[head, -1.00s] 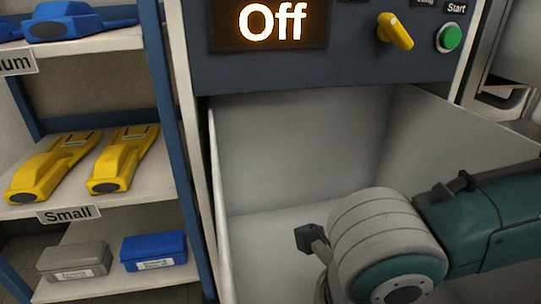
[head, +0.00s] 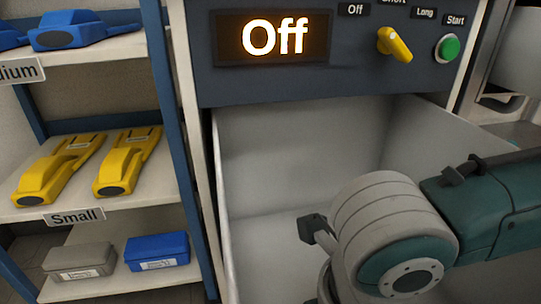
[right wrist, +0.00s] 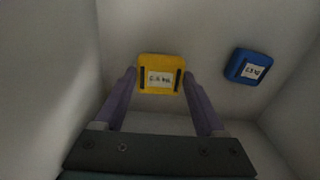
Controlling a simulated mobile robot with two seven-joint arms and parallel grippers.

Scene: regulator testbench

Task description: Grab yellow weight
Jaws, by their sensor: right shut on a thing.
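The yellow weight (right wrist: 161,74) is a small block with a white label. In the right wrist view it sits between the two fingertips of my right gripper (right wrist: 160,80), which is shut on it. The weight is low inside a light-walled bin, and I cannot tell whether it is off the floor. In the head view my right arm reaches into the open drawer (head: 290,150) and hides the gripper and weight. My left gripper is in neither view.
A blue weight (right wrist: 247,67) lies in the bin to the right of the yellow one. Bin walls are close on both sides. A shelf at left holds yellow tools (head: 125,162), a grey box (head: 78,262) and a blue box (head: 157,251). The panel display (head: 272,38) reads Off.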

